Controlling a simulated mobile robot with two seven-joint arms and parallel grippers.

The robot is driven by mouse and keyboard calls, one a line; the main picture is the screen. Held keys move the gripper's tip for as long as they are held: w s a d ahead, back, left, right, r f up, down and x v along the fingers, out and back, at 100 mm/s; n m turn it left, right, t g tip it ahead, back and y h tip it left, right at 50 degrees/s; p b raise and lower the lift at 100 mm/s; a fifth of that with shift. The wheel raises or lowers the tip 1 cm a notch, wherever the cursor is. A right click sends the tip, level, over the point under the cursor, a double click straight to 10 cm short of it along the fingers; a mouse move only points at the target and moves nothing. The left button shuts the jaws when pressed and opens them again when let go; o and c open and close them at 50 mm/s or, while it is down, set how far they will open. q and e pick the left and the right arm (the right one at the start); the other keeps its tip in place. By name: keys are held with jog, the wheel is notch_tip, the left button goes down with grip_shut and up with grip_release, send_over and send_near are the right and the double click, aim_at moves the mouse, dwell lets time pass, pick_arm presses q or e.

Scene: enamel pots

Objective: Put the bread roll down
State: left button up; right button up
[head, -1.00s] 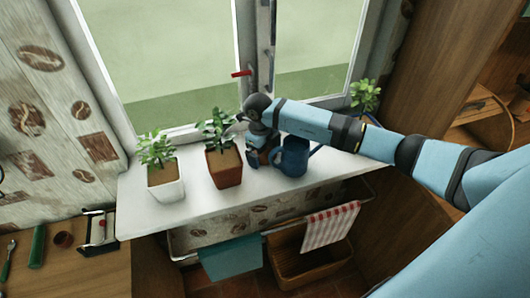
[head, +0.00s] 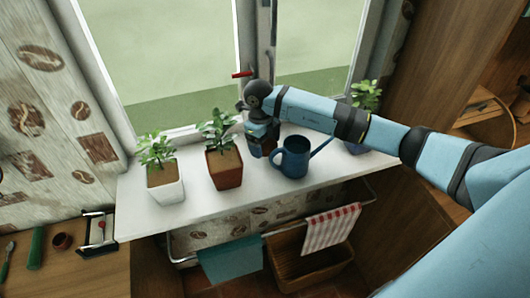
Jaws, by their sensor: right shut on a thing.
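My right gripper (head: 262,138) points down over the white window sill, between the plant in the brown pot and the blue watering can. It is shut on a small brown thing (head: 268,148), which I take to be the bread roll. Its shape is mostly hidden by the fingers and the can. I cannot tell whether it touches the sill (head: 220,205). My left gripper is not in view.
The blue watering can (head: 292,160) stands close right of the gripper. A brown pot (head: 225,170) is close left, a white pot (head: 166,185) farther left. A plant in a blue pot (head: 356,148) is partly behind my arm. The sill's front strip is clear.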

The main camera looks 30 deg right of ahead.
aim_at(267, 142)
notch_tip(267, 142, up, 5)
jog(key=shift+r+b, duration=0.15)
jog(key=shift+b, duration=0.15)
jog(key=shift+r, duration=0.25)
jog(key=shift+s+a+r+n+p, duration=0.15)
jog(key=shift+n, duration=0.4)
jog(key=shift+s+a+r+n+p, duration=0.15)
jog(key=shift+n, duration=0.4)
jog(key=s+a+r+n+t+p, duration=0.1)
jog(key=s+n, duration=0.4)
jog(key=n, duration=1)
jog(key=s+a+r+n+t+p, duration=0.1)
jog(key=s+a+r+n+p, duration=0.3)
jog(key=n, duration=1)
jog(key=s+a, duration=0.1)
jog(key=a, duration=0.1)
jog(key=shift+a+n+t, duration=0.3)
jog(key=shift+n+t, duration=0.1)
jog(key=shift+r, duration=0.15)
